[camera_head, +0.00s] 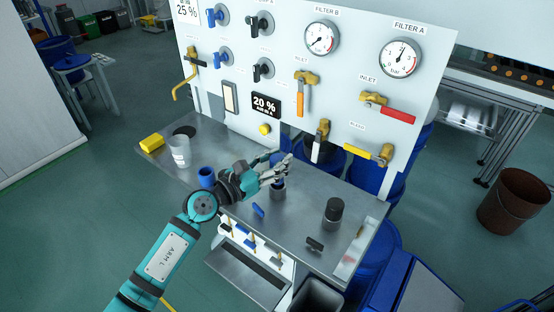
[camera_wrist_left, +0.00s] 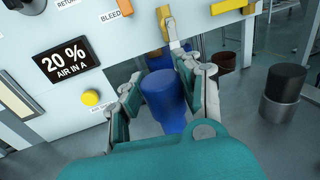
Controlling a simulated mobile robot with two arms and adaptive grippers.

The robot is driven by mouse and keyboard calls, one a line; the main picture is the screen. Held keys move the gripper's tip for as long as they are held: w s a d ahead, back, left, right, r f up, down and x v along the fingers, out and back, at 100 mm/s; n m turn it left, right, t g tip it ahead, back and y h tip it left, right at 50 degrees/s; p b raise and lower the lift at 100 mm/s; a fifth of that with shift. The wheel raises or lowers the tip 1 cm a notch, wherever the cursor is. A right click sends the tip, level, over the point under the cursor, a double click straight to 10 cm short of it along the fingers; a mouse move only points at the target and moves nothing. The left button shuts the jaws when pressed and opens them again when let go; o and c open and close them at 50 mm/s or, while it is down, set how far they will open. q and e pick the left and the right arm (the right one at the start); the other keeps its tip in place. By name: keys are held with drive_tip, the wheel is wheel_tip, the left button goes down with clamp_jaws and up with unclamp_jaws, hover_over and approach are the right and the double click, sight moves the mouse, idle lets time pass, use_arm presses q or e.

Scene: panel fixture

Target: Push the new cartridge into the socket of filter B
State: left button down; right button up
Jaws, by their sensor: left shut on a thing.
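My left gripper (camera_head: 280,170) is over the work table, its fingers closed around a blue cylinder. In the left wrist view the gripper (camera_wrist_left: 165,95) has one finger on each side of this blue cartridge (camera_wrist_left: 163,98), which has a wider end and a narrower part. In the head view a short grey cylindrical socket (camera_head: 278,194) stands right under the fingers, with some blue at its top. I cannot tell how deep the cartridge sits in it. The fingers hide most of the cartridge in the head view. My right gripper is not in view.
A grey housing with a black top (camera_head: 333,213) stands to the right on the metal table (camera_head: 230,225). The valve panel (camera_head: 350,80) rises behind. Small parts lie in front.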

use_arm(q)
drive_tip(key=shift+f+b, duration=2)
drive_tip(key=shift+f, duration=0.25)
drive_tip(key=shift+f, duration=0.1)
drive_tip(key=shift+f+b, duration=0.3)
drive_tip(key=shift+b, duration=0.05)
